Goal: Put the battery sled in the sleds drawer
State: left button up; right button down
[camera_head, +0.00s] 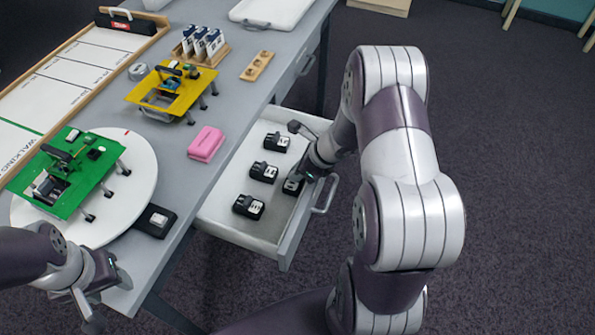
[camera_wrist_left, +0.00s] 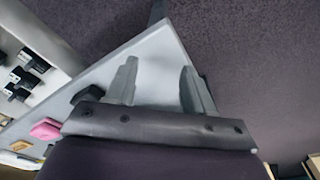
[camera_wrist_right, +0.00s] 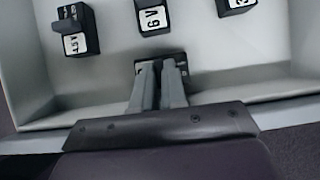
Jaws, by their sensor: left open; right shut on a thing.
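The battery sled (camera_head: 291,187) is a small black block, held by my right gripper (camera_head: 300,180) inside the open sleds drawer (camera_head: 222,208), close to its front wall. In the right wrist view, the shut fingers (camera_wrist_right: 160,80) cover most of the sled (camera_wrist_right: 147,65). I cannot tell whether it touches the drawer floor. Other black sleds with white labels lie in a row behind it: one (camera_head: 276,142) far, one (camera_head: 263,172) in the middle, one (camera_head: 249,206) near. One label reads 6V (camera_wrist_right: 152,18). My left gripper (camera_head: 88,290) is open and empty near the table's near corner.
The grey table (camera_head: 175,185) carries a white turntable (camera_head: 135,165) with a green board (camera_head: 65,190), a yellow board model (camera_head: 170,92), a pink block (camera_head: 206,143) and a black box with a white top (camera_head: 155,220). Carpet right of the drawer is clear.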

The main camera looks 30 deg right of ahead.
pick_arm(q)
jog(key=shift+f, duration=0.2)
pick_arm(e)
jog(key=shift+f, duration=0.2)
pick_arm(q)
jog(key=shift+r, duration=0.1)
pick_arm(e)
jog(key=c, duration=1.2)
grip_release()
jog(key=shift+r, duration=0.1)
